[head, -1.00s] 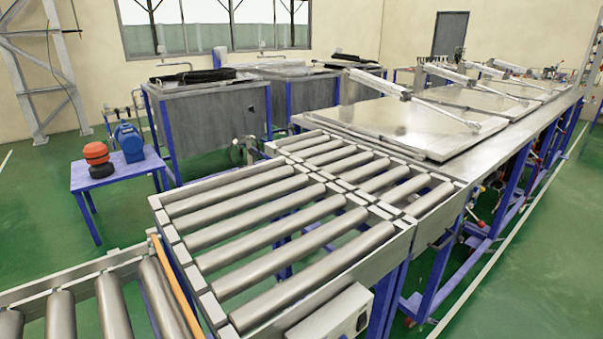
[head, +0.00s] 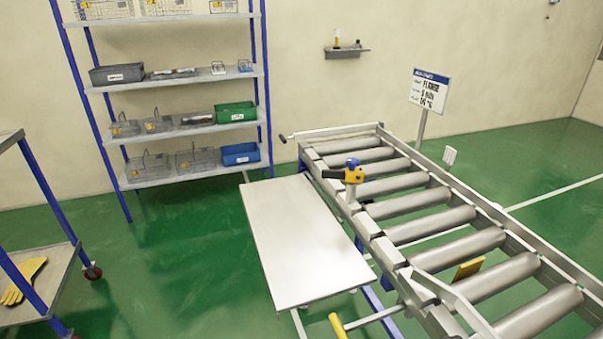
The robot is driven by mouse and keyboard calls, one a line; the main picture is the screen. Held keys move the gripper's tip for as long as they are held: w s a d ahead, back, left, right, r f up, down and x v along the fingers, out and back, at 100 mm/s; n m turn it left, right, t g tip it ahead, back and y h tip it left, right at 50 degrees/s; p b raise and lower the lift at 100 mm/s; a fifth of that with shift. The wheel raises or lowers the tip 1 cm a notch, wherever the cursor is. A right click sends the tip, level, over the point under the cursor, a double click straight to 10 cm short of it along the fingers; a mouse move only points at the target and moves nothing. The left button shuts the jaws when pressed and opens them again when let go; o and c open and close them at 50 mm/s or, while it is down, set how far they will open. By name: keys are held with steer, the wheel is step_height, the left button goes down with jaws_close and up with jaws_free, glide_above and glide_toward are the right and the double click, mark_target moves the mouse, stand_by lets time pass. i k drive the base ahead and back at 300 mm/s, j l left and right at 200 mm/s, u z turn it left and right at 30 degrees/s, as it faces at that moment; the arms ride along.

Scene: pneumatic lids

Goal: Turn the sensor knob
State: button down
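A small yellow device with a blue knob-like top (head: 352,162) and a dark end stands on a short grey post at the near-left rail of the roller conveyor (head: 430,222). It looks like a sensor, but it is too small to make out its knob clearly. My gripper is not in view, so where it is relative to the device does not show.
A white-topped table (head: 290,240) stands left of the conveyor. A yellow-handled lever (head: 338,326) sticks out at the bottom. A blue-framed shelf (head: 185,128) with bins stands at the wall; a cart (head: 40,285) holding gloves is at left. Green floor between is open.

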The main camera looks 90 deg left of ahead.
mark_target(352, 163)
steer(key=u, duration=1.95)
steer(key=k+j, duration=0.05)
steer(key=j, duration=0.05)
